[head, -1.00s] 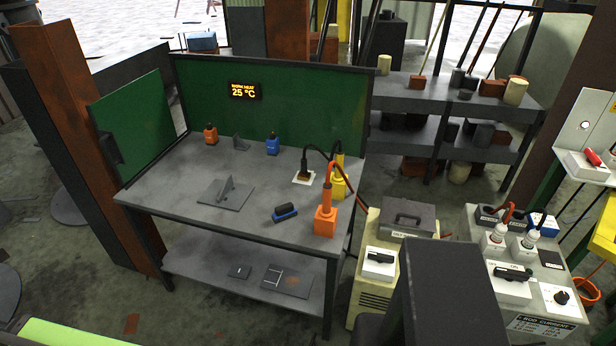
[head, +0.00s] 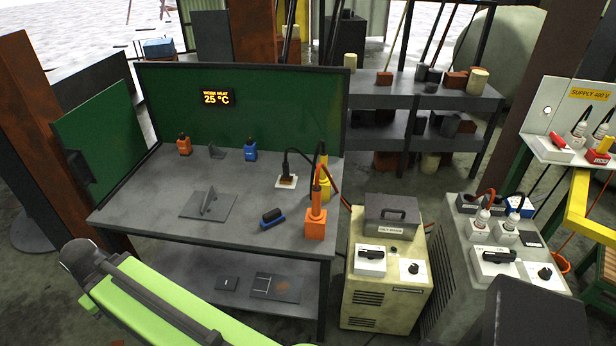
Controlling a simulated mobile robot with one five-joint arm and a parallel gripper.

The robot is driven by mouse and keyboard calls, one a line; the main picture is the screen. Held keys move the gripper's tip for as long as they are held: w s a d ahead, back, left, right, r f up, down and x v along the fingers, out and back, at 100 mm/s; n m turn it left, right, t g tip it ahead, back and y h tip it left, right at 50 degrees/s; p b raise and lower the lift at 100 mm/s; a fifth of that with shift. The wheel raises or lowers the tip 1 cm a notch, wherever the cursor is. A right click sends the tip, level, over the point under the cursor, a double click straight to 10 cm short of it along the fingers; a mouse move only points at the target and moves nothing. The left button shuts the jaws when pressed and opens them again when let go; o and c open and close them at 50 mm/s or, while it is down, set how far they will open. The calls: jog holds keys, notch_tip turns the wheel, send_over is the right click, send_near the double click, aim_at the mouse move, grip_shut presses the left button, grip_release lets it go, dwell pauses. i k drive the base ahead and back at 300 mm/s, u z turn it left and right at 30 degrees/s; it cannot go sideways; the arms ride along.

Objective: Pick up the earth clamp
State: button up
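No label marks the earth clamp, and I cannot tell for sure which item it is. On the workbench (head: 160,221), a black-and-brown piece with a black cable (head: 287,170) stands on a small white plate. Beside it are an orange block with an orange upright handle (head: 315,225) and a yellow block with a yellow handle (head: 322,188). A blue-and-black brush-like item (head: 272,218) lies in front of them. A grey plate with an upright fin (head: 207,206) is at the bench's middle. My green arm crosses the lower left; my gripper is not in view.
A beige machine (head: 390,290) stands right of the bench, and a grey cabinet with switches (head: 490,275) beyond it. Small orange (head: 184,145) and blue (head: 250,151) items stand before the green back panel (head: 290,115). Shelves (head: 440,95) are behind. The bench's left front is clear.

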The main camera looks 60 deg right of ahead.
aim_at(286, 179)
jog(key=i, duration=1)
jog(key=z, duration=0.05)
